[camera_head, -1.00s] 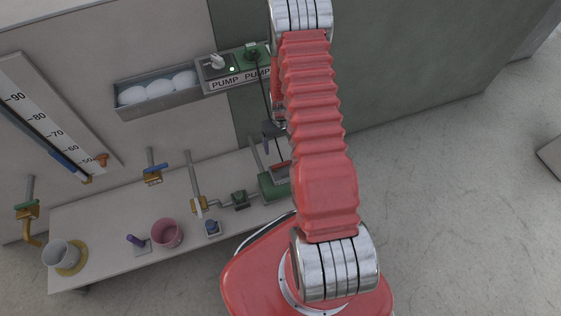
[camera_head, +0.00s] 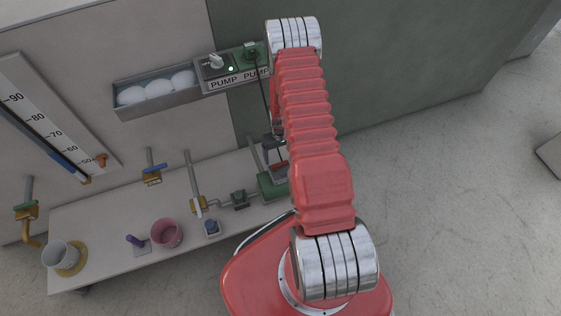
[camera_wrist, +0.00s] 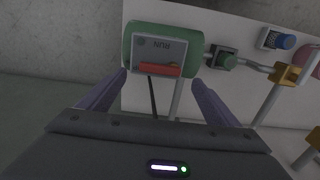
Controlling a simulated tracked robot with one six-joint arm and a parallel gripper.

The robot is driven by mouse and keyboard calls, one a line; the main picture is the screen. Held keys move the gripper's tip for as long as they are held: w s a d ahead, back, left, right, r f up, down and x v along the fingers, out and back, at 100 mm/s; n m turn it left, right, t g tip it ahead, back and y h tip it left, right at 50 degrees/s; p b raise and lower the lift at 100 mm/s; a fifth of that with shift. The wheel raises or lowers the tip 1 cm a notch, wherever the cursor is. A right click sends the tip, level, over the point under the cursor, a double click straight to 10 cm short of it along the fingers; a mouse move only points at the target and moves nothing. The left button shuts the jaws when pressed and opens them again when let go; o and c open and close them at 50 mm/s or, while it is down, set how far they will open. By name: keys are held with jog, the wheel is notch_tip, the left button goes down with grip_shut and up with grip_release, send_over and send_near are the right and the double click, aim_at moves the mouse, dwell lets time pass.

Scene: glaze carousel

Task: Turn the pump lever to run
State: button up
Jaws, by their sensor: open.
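The pump is a green cylinder (camera_wrist: 190,45) in the wrist view, with a grey plate (camera_wrist: 158,48) on it that reads RUN. A red lever (camera_wrist: 159,70) lies across the plate at its edge nearest my gripper. The pump also shows in the head view (camera_head: 270,187), partly behind my arm. My gripper (camera_wrist: 160,82) is open and empty. Its two fingers stand apart, one on each side of the lever in the picture; I cannot tell whether either touches it. In the head view my arm covers most of the gripper.
A green valve block (camera_wrist: 222,58) and a brass fitting (camera_wrist: 285,74) stand right of the pump in the wrist view. On the bench are a pink cup (camera_head: 167,233) and a grey mug (camera_head: 62,253). A shelf (camera_head: 160,100) with white balls is on the wall.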

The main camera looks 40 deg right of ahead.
aim_at(280, 163)
jog(key=shift+f, duration=2.8)
jog(key=shift+c, duration=0.3)
jog(key=c, duration=1.5)
jog(key=shift+o, duration=0.2)
